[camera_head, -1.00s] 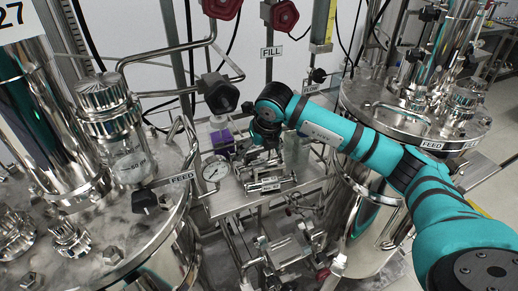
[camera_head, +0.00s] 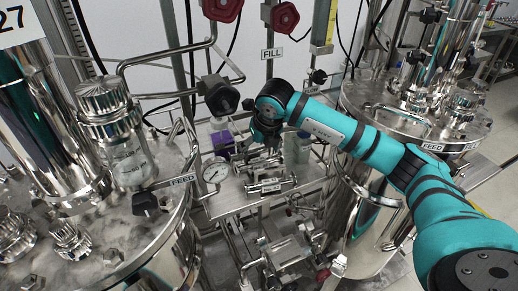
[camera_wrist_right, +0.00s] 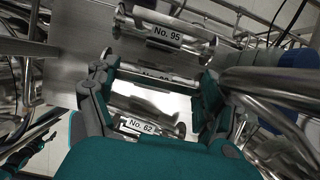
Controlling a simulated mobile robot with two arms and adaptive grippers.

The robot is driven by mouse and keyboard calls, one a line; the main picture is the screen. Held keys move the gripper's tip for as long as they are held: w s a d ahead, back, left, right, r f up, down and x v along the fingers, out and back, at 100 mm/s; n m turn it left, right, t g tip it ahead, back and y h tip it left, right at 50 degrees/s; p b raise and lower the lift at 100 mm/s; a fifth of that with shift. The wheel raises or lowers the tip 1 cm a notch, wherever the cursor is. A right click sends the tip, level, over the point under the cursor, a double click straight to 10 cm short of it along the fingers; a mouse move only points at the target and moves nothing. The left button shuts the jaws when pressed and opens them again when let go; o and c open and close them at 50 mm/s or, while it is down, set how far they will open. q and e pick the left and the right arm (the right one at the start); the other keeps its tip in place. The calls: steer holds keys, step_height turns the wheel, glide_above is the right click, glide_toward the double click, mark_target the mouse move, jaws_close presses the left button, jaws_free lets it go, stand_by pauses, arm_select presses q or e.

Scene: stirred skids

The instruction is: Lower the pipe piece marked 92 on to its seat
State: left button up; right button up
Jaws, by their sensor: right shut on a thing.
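My right gripper (camera_wrist_right: 155,80) is shut on a metal pipe piece (camera_wrist_right: 150,75) lying across between its fingertips in the wrist view. That piece's label is mostly cut off and I cannot read its number for certain. A flanged pipe piece marked No. 95 (camera_wrist_right: 168,36) lies beyond it. Another, whose label looks like No. 62 (camera_wrist_right: 140,125), shows between the fingers, nearer the palm. In the head view my right gripper (camera_head: 265,142) is over the bench with the pipe pieces. The seat, and whether the held piece touches it, cannot be made out.
A pressure gauge (camera_head: 215,171) stands at the bench's left edge. A purple-topped item (camera_head: 222,140) and a pale bottle (camera_head: 297,147) stand close to the gripper. Large steel vessels flank the bench at left (camera_head: 110,215) and right (camera_head: 400,115). Valves and pipes hang above.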

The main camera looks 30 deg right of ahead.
steer(key=shift+r, duration=0.15)
stand_by(0.3)
steer(key=shift+r, duration=0.2)
steer(key=shift+r+p, duration=1.4)
steer(key=shift+r, duration=1.35)
